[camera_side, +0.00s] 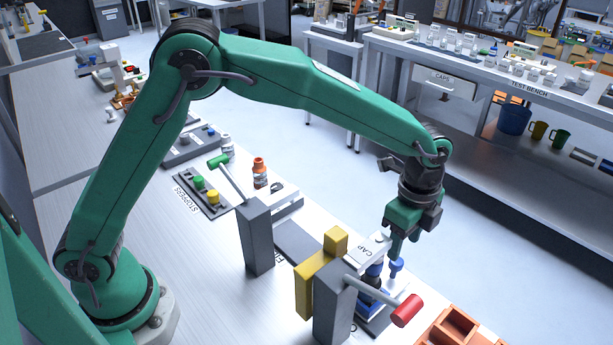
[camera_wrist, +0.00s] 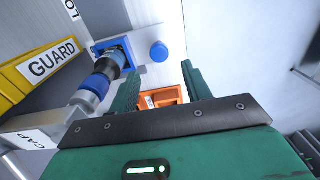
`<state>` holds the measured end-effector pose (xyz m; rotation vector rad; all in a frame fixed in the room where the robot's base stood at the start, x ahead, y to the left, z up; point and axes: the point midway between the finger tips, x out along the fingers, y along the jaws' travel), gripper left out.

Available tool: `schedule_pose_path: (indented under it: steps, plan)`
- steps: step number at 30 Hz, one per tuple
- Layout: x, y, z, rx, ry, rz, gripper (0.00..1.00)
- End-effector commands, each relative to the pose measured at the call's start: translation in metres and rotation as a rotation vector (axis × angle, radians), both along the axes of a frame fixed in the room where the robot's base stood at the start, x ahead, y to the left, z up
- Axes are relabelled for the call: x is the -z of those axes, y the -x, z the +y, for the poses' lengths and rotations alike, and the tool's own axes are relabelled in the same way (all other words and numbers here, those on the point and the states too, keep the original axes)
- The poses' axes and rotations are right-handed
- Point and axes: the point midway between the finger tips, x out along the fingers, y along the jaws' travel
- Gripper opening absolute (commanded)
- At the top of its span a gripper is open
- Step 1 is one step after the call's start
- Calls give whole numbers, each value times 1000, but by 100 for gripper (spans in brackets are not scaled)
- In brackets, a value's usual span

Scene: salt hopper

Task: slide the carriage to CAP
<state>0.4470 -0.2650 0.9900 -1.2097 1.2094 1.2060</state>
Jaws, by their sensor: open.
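My gripper (camera_side: 395,248) points down at the right end of the bench fixture, beside the white block marked CAP (camera_side: 371,246). In the wrist view its two green fingers (camera_wrist: 161,82) are apart with nothing between them. A blue round knob (camera_wrist: 158,52) shows just beyond the gap between the fingertips; in the side view the blue knob (camera_side: 396,265) is just below them. The knob appears to belong to the carriage, whose blue square holder (camera_wrist: 103,47) is beside it with a dark-and-blue cylinder over it. The carriage is mostly hidden in the side view.
A yellow guard (camera_side: 304,290) and a grey post with a red-handled lever (camera_side: 406,310) stand close by. A green-handled lever (camera_side: 219,161), an orange-topped bottle (camera_side: 260,172) and a STOPPERS tray (camera_side: 190,190) are farther left. An orange bin (camera_side: 455,326) is at front right.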

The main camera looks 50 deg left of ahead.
Motion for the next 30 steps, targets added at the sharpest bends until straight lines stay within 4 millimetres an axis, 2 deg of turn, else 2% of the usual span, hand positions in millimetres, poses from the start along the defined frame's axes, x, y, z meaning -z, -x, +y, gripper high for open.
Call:
schedule_pose_path:
  steps: [3, 7, 21, 26, 30]
  plan:
    - [-14, 0, -1, 1, 1, -2, 48]
    - [-22, 0, -1, 1, 1, -1, 48]
    - [-26, 0, 1, -5, 1, -2, 48]
    - [-36, 1, 11, -45, 8, -14, 48]
    - [-53, 6, 29, -124, 21, -35, 48]
